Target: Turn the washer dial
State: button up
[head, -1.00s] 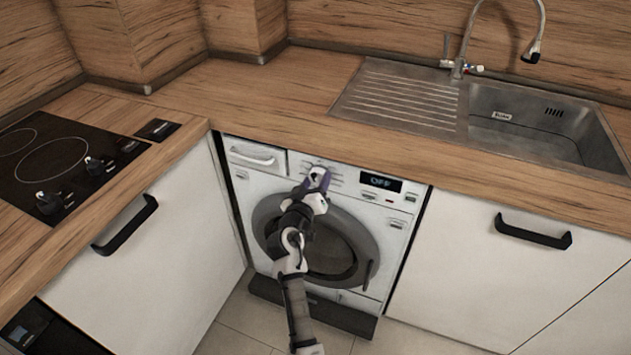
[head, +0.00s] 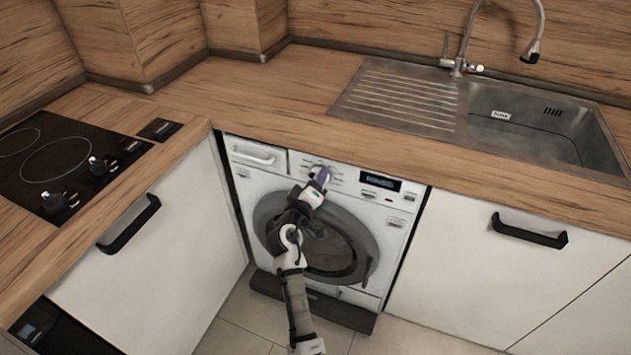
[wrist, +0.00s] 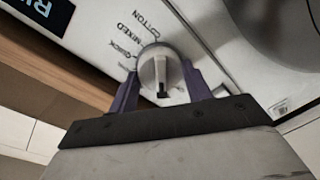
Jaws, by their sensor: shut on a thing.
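The white washer (head: 345,235) with a round dark door stands under the counter. Its display (head: 381,182) is lit with small text too blurred to read; in the wrist view large letters show at the top left. The washer dial (wrist: 158,68) is a round light knob with a dark mark, beside the printed words COTTON, MIXED and QUICK. My gripper (wrist: 160,88) has its purple fingers on either side of the dial and is shut on it. In the head view my gripper (head: 321,178) covers the dial on the upper panel.
The wooden counter (head: 270,95) overhangs just above the washer panel. A sink (head: 530,125) is at the right and a black hob (head: 60,165) at the left. Cabinet doors with black handles (head: 530,232) flank the washer. The detergent drawer (head: 258,152) is closed.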

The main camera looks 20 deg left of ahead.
jog(key=o, duration=1)
jog(key=s+b, duration=0.1)
jog(key=s, duration=0.3)
jog(key=s+b, duration=0.1)
jog(key=s, duration=0.4)
jog(key=s+b, duration=0.1)
jog(key=s, duration=0.4)
jog(key=shift+r, duration=0.35)
